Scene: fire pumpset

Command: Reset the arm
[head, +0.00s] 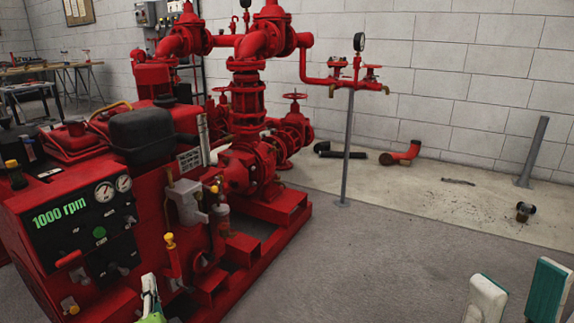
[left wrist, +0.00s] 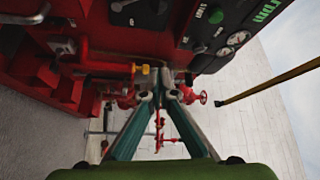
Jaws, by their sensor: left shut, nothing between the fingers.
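My left gripper (head: 150,285) shows at the bottom edge of the head view, low in front of the red pumpset (head: 240,185). In the left wrist view its teal fingers (left wrist: 160,95) meet at their tips, shut and empty. My right gripper (head: 517,285) is at the bottom right of the head view, with its two fingers apart and nothing seen between them. Most of both arms is out of view. The pumpset's control panel (head: 85,225) has gauges and a green "1000 rpm" reading. Panel and red parts also show, upside down, in the left wrist view (left wrist: 205,50).
A thin grey post (head: 347,150) stands on the floor under the red pipe with a gauge. A red elbow pipe (head: 401,153) lies by the block wall. A grey post (head: 533,152) leans at the right. A workbench (head: 40,75) is at the far left. The right-hand floor is mostly clear.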

